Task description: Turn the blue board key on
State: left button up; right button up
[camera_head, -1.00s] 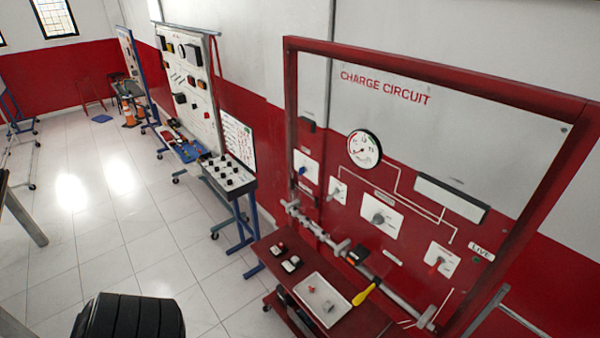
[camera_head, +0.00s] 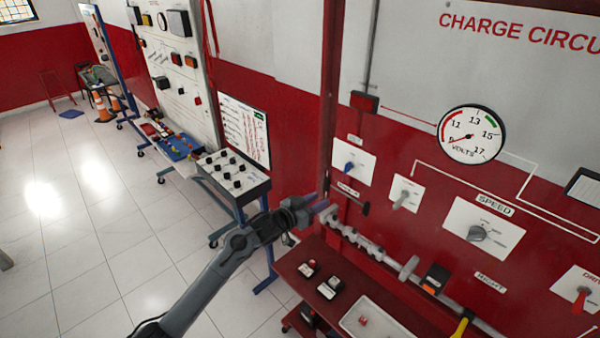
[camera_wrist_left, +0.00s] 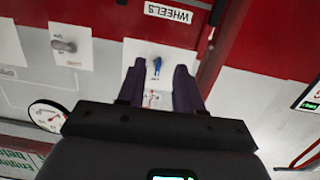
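The blue key (camera_head: 349,167) is a small blue knob on a white plate (camera_head: 362,155) on the red charge circuit board, left of the other switches. My left gripper (camera_head: 326,207) is in front of the board, below and left of the key. In the left wrist view my left gripper (camera_wrist_left: 159,72) is open, with a dark finger on each side of the blue key (camera_wrist_left: 157,65) as seen from there. The fingers appear apart from the key, though the depth gap is hard to judge. My right gripper is in neither view.
The board also carries a grey switch (camera_head: 403,197), a speed knob (camera_head: 477,233), a red key (camera_head: 580,298) and a volt gauge (camera_head: 470,134). A red shelf (camera_head: 320,258) juts out below. Open tiled floor (camera_head: 90,260) lies to the left.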

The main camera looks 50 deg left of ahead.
aim_at(348, 167)
pick_arm(q)
jog(key=w+r, duration=0.3)
jog(key=w, duration=0.3)
jog(key=w+a+r+t, duration=0.1)
jog(key=w+r, duration=0.1)
jog(key=w, duration=0.5)
jog(key=shift+w+r+b, duration=0.2)
jog(key=shift+r+b, duration=0.2)
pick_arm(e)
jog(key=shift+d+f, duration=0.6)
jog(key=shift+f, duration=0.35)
pick_arm(q)
jog(key=shift+c, duration=0.3)
grip_shut()
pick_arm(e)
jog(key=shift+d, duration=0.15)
